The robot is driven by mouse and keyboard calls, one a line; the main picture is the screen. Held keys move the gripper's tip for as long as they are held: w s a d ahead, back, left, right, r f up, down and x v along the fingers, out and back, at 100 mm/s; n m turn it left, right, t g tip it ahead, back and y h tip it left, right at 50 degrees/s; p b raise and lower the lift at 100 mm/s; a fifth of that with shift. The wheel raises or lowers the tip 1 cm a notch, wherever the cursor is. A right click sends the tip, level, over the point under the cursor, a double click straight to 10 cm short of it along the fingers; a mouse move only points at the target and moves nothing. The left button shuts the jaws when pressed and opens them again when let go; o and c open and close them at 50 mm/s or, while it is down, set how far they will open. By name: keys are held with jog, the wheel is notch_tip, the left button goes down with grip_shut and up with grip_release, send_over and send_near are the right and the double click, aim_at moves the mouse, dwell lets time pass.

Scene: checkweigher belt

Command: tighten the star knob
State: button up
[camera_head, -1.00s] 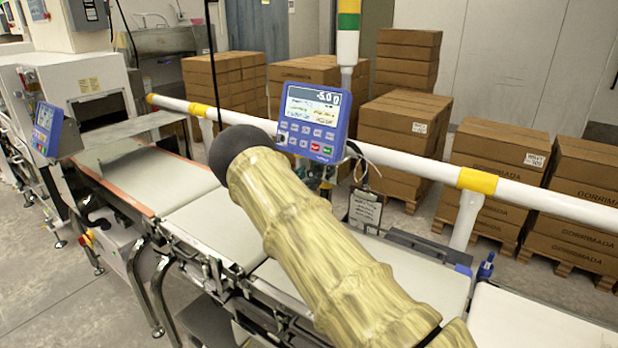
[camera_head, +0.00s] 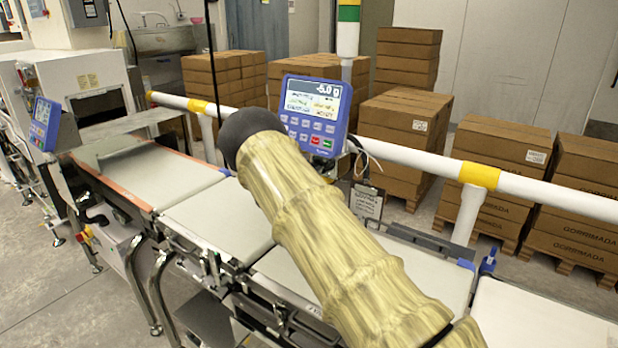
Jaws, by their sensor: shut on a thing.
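My arm, in a tan ribbed sleeve with a dark rounded joint, reaches from the bottom right up over the belt in the head view. My gripper is not visible; it is out of sight beyond or behind the arm. I cannot make out the star knob for certain. A small blue upright part (camera_head: 487,262) stands at the belt's far right edge, too small to identify. The blue weighing display (camera_head: 312,115) shows "-5.0 g" and stands just behind the arm's dark end, which covers its lower left corner.
Grey belt sections (camera_head: 215,222) run from left to lower right, partly hidden by my arm. A white rail (camera_head: 545,193) with yellow bands runs behind them. Stacked cartons (camera_head: 395,140) stand beyond it. A second blue display (camera_head: 43,124) is at the left. Floor is clear at the lower left.

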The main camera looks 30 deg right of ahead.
jog(key=m+b, duration=1.7)
jog(key=b, duration=0.4)
jog(key=shift+w, duration=0.15)
jog(key=shift+r+m+b, duration=0.1)
jog(key=shift+m+b, duration=0.3)
jog(key=shift+b, duration=0.05)
jog(key=shift+c, duration=0.2)
jog(key=shift+r, duration=0.15)
